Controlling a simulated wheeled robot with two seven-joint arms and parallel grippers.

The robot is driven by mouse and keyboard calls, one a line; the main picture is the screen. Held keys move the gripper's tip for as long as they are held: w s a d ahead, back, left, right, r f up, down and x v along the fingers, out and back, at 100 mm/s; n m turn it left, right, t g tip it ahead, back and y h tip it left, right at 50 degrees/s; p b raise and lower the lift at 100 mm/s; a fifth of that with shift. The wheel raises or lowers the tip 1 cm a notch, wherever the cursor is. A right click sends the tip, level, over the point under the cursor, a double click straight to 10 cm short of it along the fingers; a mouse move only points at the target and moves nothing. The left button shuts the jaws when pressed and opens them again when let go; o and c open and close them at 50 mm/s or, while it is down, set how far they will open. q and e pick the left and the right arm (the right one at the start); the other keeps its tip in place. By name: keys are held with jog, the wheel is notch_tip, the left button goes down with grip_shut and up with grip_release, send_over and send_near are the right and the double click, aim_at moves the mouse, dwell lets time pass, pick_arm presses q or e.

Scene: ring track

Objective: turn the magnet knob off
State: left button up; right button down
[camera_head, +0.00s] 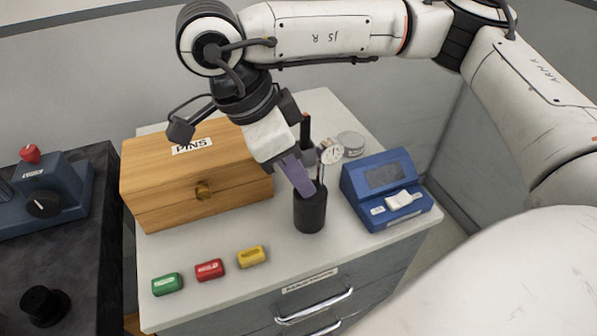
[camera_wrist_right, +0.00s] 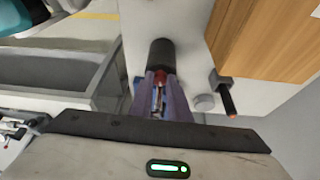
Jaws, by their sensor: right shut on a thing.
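A blue device (camera_head: 63,190) sits on the black slab at the far left, with a black round knob (camera_head: 43,204) on its face and a red knob (camera_head: 30,153) on top. I cannot tell which one is the magnet knob. My right gripper (camera_head: 305,186) is well to the right of it, pointing down at a black cylinder (camera_head: 310,212) on the cabinet top. In the right wrist view its purple fingers (camera_wrist_right: 161,84) are shut on a slim thing, red at its far end, in line with the cylinder (camera_wrist_right: 161,52). The fingers partly hide it. My left gripper is out of view.
A wooden PINS box (camera_head: 160,213) stands between the slab (camera_head: 100,255) and my right gripper. Green, red and yellow blocks (camera_head: 210,269) lie in front. A blue instrument (camera_head: 385,185) stands right of the cylinder. A dial gauge (camera_head: 331,153) is close behind the fingers.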

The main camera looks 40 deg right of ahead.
jog(key=n+t+b, duration=0.1)
jog(key=n, duration=0.2)
jog(key=shift+s+f, duration=0.1)
jog(key=shift+s, duration=0.05)
jog(key=shift+n+t+b, duration=0.45)
jog(key=shift+n+t, duration=0.05)
jog(key=shift+n, duration=0.4)
jog(key=shift+s+n+t+b, duration=0.15)
jog(key=shift+n+t+b, duration=0.2)
jog(key=shift+n, duration=0.45)
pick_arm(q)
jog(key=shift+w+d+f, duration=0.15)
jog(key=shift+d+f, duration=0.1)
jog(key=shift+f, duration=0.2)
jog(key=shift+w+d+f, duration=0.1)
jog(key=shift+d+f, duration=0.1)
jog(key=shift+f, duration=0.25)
pick_arm(e)
jog(key=shift+n, duration=0.3)
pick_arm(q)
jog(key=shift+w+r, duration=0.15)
pick_arm(e)
jog(key=c, duration=1.7)
grip_release()
jog(key=shift+o, duration=0.2)
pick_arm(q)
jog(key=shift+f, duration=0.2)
